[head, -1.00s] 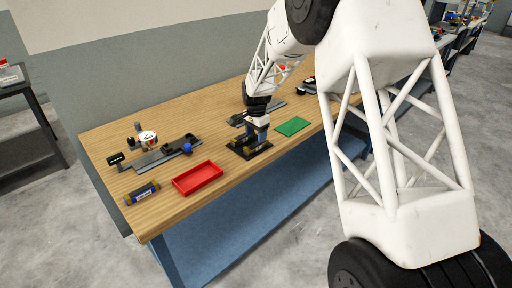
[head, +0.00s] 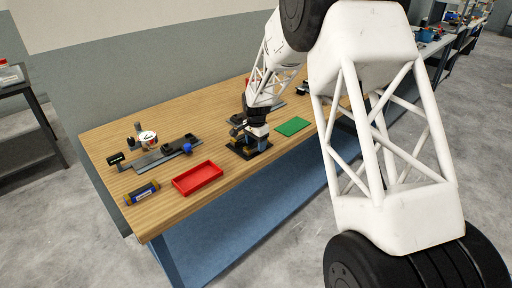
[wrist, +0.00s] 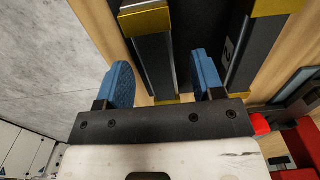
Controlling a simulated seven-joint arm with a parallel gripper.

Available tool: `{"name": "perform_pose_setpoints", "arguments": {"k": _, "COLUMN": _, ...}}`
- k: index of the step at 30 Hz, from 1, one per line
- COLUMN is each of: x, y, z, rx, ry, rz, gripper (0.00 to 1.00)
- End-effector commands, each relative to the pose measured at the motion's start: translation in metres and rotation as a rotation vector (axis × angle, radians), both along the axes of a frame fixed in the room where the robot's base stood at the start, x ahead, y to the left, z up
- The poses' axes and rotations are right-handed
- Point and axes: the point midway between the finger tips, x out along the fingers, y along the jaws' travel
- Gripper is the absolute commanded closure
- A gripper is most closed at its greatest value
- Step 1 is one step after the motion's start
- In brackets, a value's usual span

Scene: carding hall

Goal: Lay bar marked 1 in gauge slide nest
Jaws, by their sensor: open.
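Two dark bars with gold ends lie side by side in a black rack (head: 235,151) on the bench. In the wrist view one bar (wrist: 155,62) runs between the blue fingers of my gripper (wrist: 163,80), with a gap on each side. The other bar (wrist: 240,55) lies just right of the right finger; it bears a small pale mark that I cannot read surely. I see no number on the bar between the fingers. My gripper (head: 256,145) is open, low over the rack. The gauge slide (head: 160,155) is a long grey rail with black blocks and a blue knob, left on the bench.
A red tray (head: 198,178) stands between the slide and the rack, near the front edge. A dark cylinder with yellow ends (head: 142,193) lies at the front left. A green mat (head: 293,126) lies right of the rack. A round white dial (head: 148,138) stands behind the slide.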

Motion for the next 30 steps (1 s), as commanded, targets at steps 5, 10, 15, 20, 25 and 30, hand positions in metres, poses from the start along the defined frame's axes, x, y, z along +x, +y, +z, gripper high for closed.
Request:
{"name": "perform_pose_setpoints", "arguments": {"k": 5, "x": 0.000, "y": 0.000, "z": 0.000, "rx": 0.000, "ry": 0.000, "rz": 0.000, "gripper": 0.63}}
{"name": "perform_pose_setpoints", "arguments": {"k": 10, "x": 0.000, "y": 0.000, "z": 0.000, "rx": 0.000, "ry": 0.000, "rz": 0.000, "gripper": 0.89}}
{"name": "perform_pose_setpoints", "arguments": {"k": 15, "x": 0.000, "y": 0.000, "z": 0.000, "rx": 0.000, "ry": 0.000, "rz": 0.000, "gripper": 1.00}}
{"name": "perform_pose_setpoints", "arguments": {"k": 20, "x": 0.000, "y": 0.000, "z": 0.001, "rx": 0.000, "ry": 0.000, "rz": 0.000, "gripper": 1.00}}
{"name": "perform_pose_setpoints", "arguments": {"k": 25, "x": 0.000, "y": 0.000, "z": 0.007, "rx": 0.000, "ry": -0.001, "rz": 0.000, "gripper": 1.00}}
{"name": "perform_pose_setpoints", "arguments": {"k": 30, "x": 0.000, "y": 0.000, "z": 0.021, "rx": 0.000, "ry": -0.001, "rz": 0.000, "gripper": 1.00}}
